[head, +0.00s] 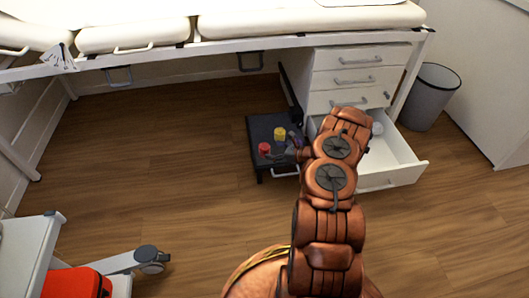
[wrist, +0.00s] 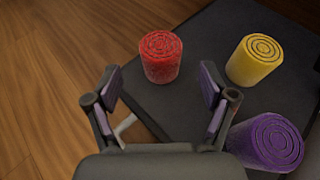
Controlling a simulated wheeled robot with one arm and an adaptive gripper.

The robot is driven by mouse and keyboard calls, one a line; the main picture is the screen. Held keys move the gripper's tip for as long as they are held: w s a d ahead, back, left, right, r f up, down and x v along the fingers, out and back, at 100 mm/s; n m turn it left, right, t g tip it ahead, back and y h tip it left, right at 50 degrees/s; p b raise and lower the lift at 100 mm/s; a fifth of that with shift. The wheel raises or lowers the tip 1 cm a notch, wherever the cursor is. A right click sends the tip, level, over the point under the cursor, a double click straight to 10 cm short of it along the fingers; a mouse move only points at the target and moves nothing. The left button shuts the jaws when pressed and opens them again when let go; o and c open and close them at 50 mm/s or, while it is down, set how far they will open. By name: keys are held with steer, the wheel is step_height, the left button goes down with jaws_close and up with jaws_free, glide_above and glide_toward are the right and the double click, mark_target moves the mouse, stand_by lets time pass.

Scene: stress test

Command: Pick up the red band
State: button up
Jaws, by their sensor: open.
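The red band (wrist: 161,57) is a rolled red cylinder standing upright on a dark step stool (wrist: 195,42). It also shows in the head view (head: 264,148) near the stool's left edge. My gripper (wrist: 157,84) is open and empty, its two purple-padded fingers spread. In the wrist view the red band stands just beyond the fingertips, between their lines and apart from them. In the head view my arm reaches to the stool from the right, and its end (head: 294,150) is small and partly hidden there.
A yellow roll (wrist: 254,60) and a purple roll (wrist: 266,142) stand right of the red band on the stool. An open white drawer (head: 400,160) is right of the stool, under a padded table (head: 310,20). A grey bin (head: 430,97) stands farther right.

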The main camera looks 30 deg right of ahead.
mark_target(269, 150)
steer(key=b+x, duration=0.2)
steer(key=x, duration=0.1)
steer(key=shift+w+a+f, duration=0.1)
steer(key=shift+w+f, duration=0.2)
steer(key=shift+f, duration=0.05)
steer(key=shift+w+a, duration=0.2)
steer(key=shift+w, duration=0.3)
steer(key=c, duration=1.3)
steer(key=shift+o, duration=0.2)
